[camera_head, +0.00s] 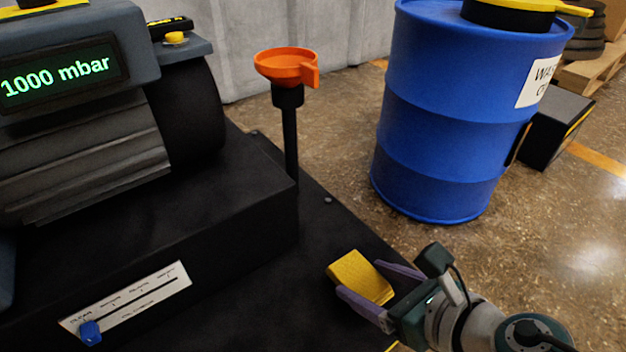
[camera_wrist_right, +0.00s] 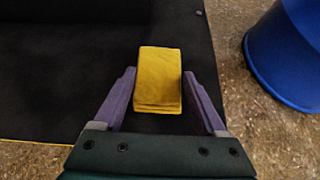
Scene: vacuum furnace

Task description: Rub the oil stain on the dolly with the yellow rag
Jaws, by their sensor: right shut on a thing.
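My right gripper (camera_head: 359,278) is shut on the yellow rag (camera_head: 363,275), a folded block between its purple fingers, above the dolly's right edge. The rag also shows in the right wrist view (camera_wrist_right: 158,75), sticking out past the fingertips. The dolly (camera_head: 325,227) is a black flat platform under the machine. I cannot make out an oil stain on its dark surface; the rag and gripper cover part of it. I cannot tell whether the rag touches the dolly. My left gripper is not in view.
A pump with a "1000 mbar" display (camera_head: 58,75) stands on a black block at the left. An orange funnel (camera_head: 288,68) tops a black post behind the rag. A blue waste drum (camera_head: 450,120) stands on the floor to the right. A blue slider knob (camera_head: 90,333) is at the front left.

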